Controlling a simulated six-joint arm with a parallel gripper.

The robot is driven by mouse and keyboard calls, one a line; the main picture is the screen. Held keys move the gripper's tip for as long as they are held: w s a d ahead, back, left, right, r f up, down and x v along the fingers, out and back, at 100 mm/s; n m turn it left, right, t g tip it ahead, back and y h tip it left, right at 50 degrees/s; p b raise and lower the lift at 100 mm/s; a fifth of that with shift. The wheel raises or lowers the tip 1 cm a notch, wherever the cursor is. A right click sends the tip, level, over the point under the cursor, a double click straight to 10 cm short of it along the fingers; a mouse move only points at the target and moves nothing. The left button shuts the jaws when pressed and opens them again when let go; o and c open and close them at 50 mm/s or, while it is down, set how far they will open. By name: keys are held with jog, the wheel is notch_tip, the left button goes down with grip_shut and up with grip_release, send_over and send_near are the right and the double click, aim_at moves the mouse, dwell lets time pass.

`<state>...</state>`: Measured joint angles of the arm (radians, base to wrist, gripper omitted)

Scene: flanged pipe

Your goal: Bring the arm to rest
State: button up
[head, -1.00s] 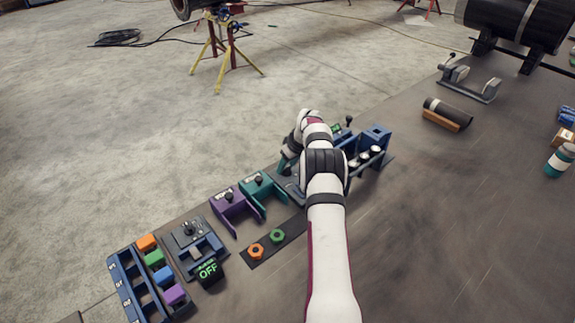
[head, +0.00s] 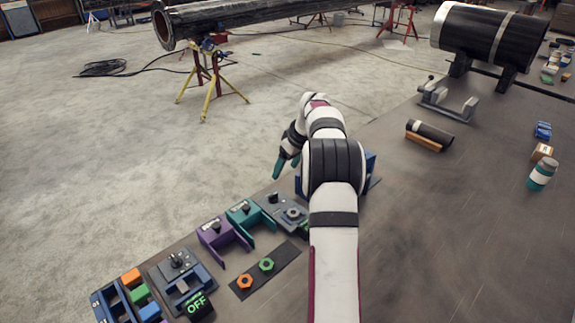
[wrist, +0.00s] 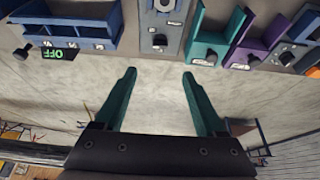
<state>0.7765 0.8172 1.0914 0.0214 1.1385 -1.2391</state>
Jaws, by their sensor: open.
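My gripper (head: 286,170) is at the end of my raised white arm, beyond the far side of the bench in the head view. Its two teal fingers point down. In the wrist view my gripper (wrist: 159,75) is open, with nothing between the fingers and the concrete floor behind them. The bench fixtures lie past the fingertips, at the top of that view. The fingers appear to touch nothing.
Along the bench edge stand a teal bracket (head: 239,209), a purple bracket (head: 214,232) and a grey panel (head: 271,201). An orange nut (head: 245,281) and a green nut (head: 266,264) lie on a dark strip.

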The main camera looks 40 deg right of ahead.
jog(key=shift+s+r, duration=0.2)
jog(key=shift+r, duration=0.3)
